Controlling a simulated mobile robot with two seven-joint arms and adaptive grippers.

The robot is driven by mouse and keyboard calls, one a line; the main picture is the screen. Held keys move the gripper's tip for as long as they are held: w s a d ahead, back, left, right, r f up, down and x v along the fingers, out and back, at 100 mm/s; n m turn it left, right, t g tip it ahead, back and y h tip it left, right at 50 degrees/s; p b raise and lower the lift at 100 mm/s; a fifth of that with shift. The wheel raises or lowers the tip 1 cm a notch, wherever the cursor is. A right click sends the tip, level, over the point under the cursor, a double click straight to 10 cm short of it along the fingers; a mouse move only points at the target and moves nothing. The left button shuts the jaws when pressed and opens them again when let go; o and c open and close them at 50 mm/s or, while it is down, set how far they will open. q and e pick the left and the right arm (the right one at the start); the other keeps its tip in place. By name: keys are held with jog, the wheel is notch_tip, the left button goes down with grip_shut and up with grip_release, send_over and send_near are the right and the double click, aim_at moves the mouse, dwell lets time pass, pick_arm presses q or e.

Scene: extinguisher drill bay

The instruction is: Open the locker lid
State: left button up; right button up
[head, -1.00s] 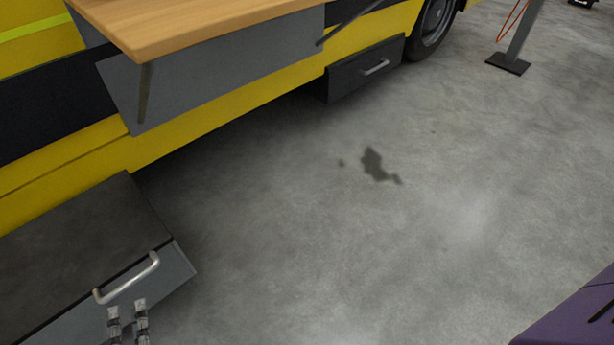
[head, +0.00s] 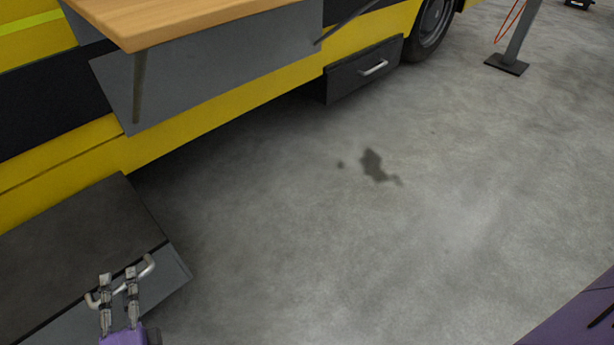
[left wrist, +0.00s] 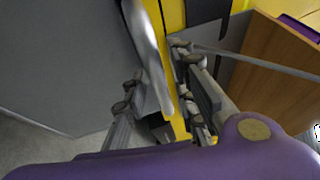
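The locker lid (head: 85,225) is a dark flat panel on the grey locker (head: 160,288) at the lower left of the head view. It looks shut. A silver bar handle (head: 149,266) runs along its front edge and also shows in the left wrist view (left wrist: 148,55). My left gripper (head: 118,273) is at the handle, its two fingers apart. In the left wrist view the bar passes between the open fingers (left wrist: 158,66), nearer the left finger. I cannot tell whether a finger touches it. My right gripper is not in view.
The yellow truck side (head: 200,118) rises behind the locker. A wooden shelf (head: 160,22) juts out above, with a strut beneath it. Another dark box with a handle (head: 365,70) hangs farther along.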

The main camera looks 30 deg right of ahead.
pick_arm(q)
grip_shut()
